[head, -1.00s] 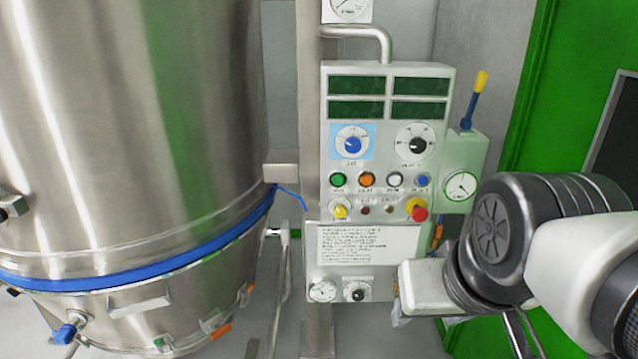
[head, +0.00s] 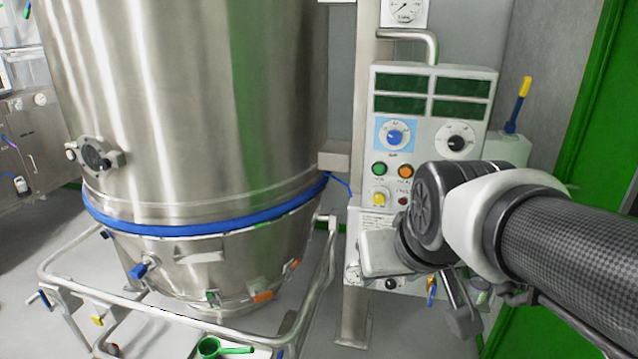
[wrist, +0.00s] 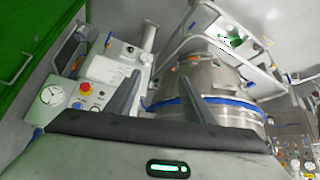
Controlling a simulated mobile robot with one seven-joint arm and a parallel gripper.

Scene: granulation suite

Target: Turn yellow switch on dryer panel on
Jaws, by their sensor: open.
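The grey dryer panel (head: 424,128) stands upright on a steel post. Its yellow switch (head: 380,198) is at the lower left, below the green button (head: 379,169); its on or off position is too small to tell. My gripper, a pale block in the head view (head: 382,250), is just below the switch and in front of the lower panel; whether it touches is unclear. My arm hides the panel's lower right. In the wrist view, the fingers (wrist: 159,72) are spread and empty. The panel (wrist: 105,70) shows beyond and left of them, with a red knob (wrist: 85,88).
A large steel vessel (head: 200,110) with a blue band stands left of the panel, on a railed frame (head: 70,285). A blue and yellow lever (head: 519,103) rises right of the panel. A green door (head: 590,130) is at the far right.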

